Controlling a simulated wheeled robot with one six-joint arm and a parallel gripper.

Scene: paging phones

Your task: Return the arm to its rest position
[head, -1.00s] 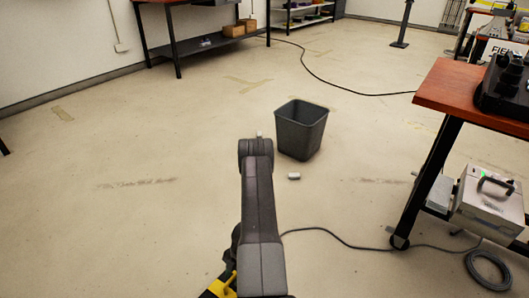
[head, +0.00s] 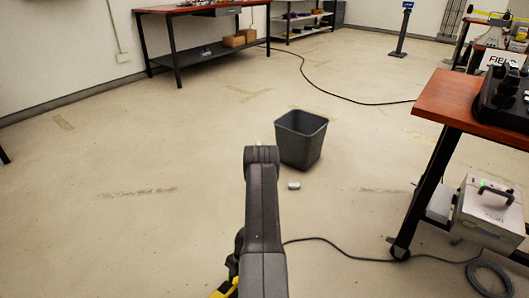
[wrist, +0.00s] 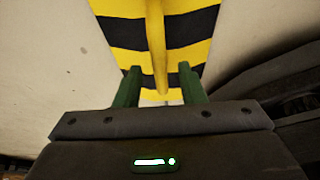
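My arm (head: 263,205) reaches forward from the bottom middle of the head view, its dark upper end in front of and left of the bin. My gripper (wrist: 158,72) shows in the wrist view, with two green fingers standing apart and nothing seen held between them. Beyond the fingers is a yellow-and-black striped surface, which looks like part of my own body. The gripper itself cannot be made out in the head view.
A grey bin (head: 301,140) stands on the floor, with a small pale object (head: 294,186) in front. An orange-topped table (head: 452,98) is at right, a grey case (head: 487,214) below it. Cables cross the floor. A workbench (head: 200,14) stands at the back left. The left floor is clear.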

